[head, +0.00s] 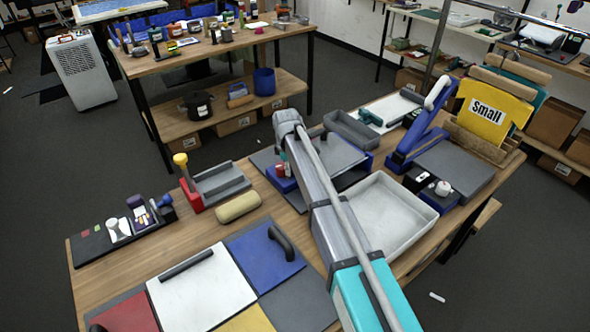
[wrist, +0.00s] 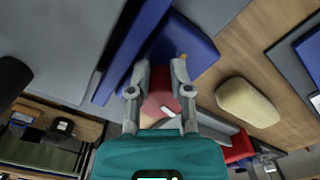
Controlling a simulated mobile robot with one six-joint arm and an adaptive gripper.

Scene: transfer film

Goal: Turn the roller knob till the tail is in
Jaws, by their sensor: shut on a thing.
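My gripper (wrist: 160,72) reaches down at the blue-framed unit, with one finger on each side of a red knob (wrist: 158,98). It is shut on the knob, which carries a small white mark. In the head view the red knob (head: 281,170) shows beside the blue housing (head: 283,184), left of my arm. A small orange-tan piece shows by the right fingertip in the wrist view. A grey plate (head: 335,153) lies behind the housing. I cannot make out a film tail or the roller; my arm and gripper hide part of the unit.
A cream roll (head: 238,207) and a red stand with yellow top (head: 188,182) are on the left. A white tray (head: 380,215) and a blue press (head: 420,130) stand right of my arm.

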